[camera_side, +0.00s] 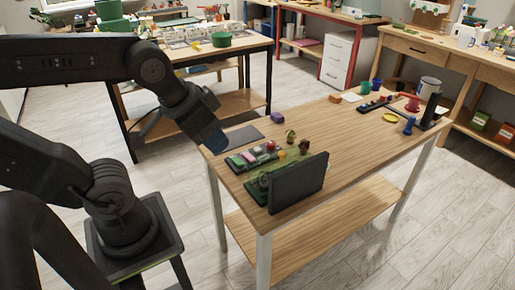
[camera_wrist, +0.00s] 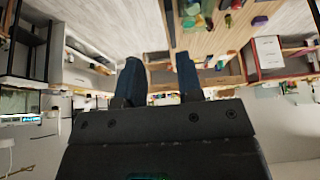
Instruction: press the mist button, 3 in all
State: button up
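A low grey panel (camera_side: 253,157) with several small coloured parts, one of them a red button-like piece (camera_side: 271,146), lies at the near left of the wooden table (camera_side: 340,130). I cannot tell which part is the mist button. My gripper (camera_side: 216,140) is at the table's left edge, left of the panel and apart from it. In the wrist view my gripper (camera_wrist: 161,78) shows two blue fingers with a gap between them and nothing held. The table's small objects are tiny at the top of that view.
A dark upright board (camera_side: 298,183) stands at the table's near edge beside a green strip. A dark flat mat (camera_side: 243,136) lies behind the panel, near a purple block (camera_side: 277,117). Small plants (camera_side: 291,137) stand to the right. The table's middle is clear.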

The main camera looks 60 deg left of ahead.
grip_shut()
dwell(1.0)
